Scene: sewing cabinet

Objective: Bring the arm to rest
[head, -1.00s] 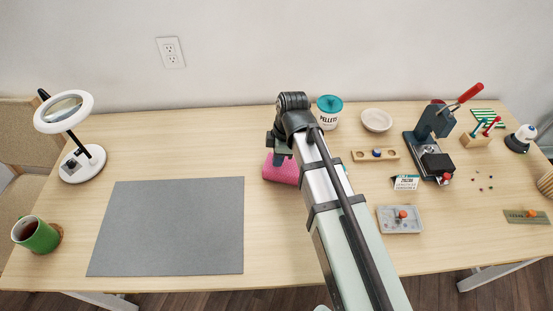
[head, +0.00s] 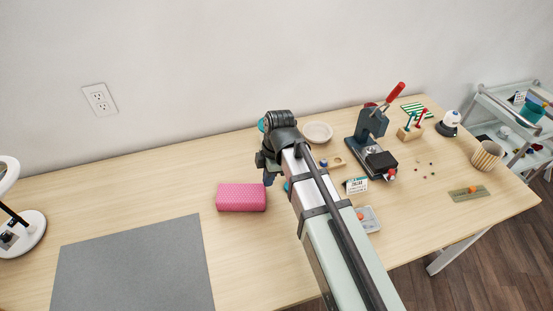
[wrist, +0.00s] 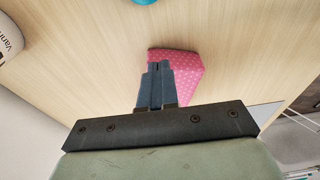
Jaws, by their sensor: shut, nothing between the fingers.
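My gripper (wrist: 157,80) shows in the wrist view with its two blue fingers together and nothing between them. In the head view the end of my arm is over the back middle of the table, and my gripper (head: 269,178) is mostly hidden behind the wrist. A pink dotted pouch (head: 241,197) lies on the table just left of my gripper. In the wrist view the pouch (wrist: 189,72) appears beyond and beside the fingers; I cannot tell how large the gap is.
A grey mat (head: 135,265) and white magnifier lamp (head: 22,232) are at the left. Right of my arm stand a white bowl (head: 317,131), a press with a red handle (head: 370,130), a grey tray (head: 369,219) and a striped cup (head: 487,155). A white cart (head: 500,125) stands beyond the right edge.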

